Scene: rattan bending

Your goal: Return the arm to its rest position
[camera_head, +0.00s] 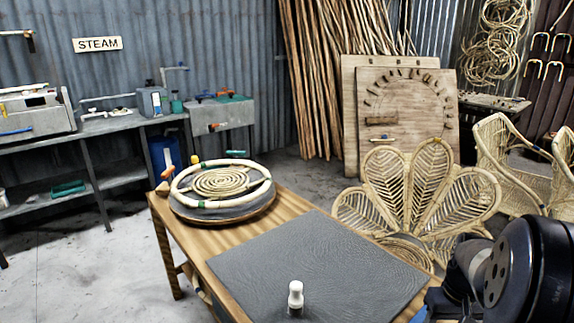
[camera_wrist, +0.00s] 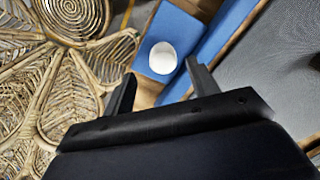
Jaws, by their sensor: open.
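My gripper (camera_wrist: 158,90) shows in the wrist view with its two black fingers apart and nothing between them. Beyond the fingertips lies a white round object (camera_wrist: 162,58) on a blue surface (camera_wrist: 185,25); I cannot tell what it is. In the head view only part of my arm shows, at the lower right; the gripper is out of that view. A small white knobbed piece (camera_head: 295,295) stands upright on the dark mat (camera_head: 320,250) on the wooden table.
A round rattan ring with a coiled centre (camera_head: 220,185) lies on the table's far left. A petal-backed rattan chair (camera_head: 430,185) stands close by on the right; it also shows in the wrist view (camera_wrist: 75,85). A grey workbench (camera_head: 100,125) lines the left wall. Floor is clear at left.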

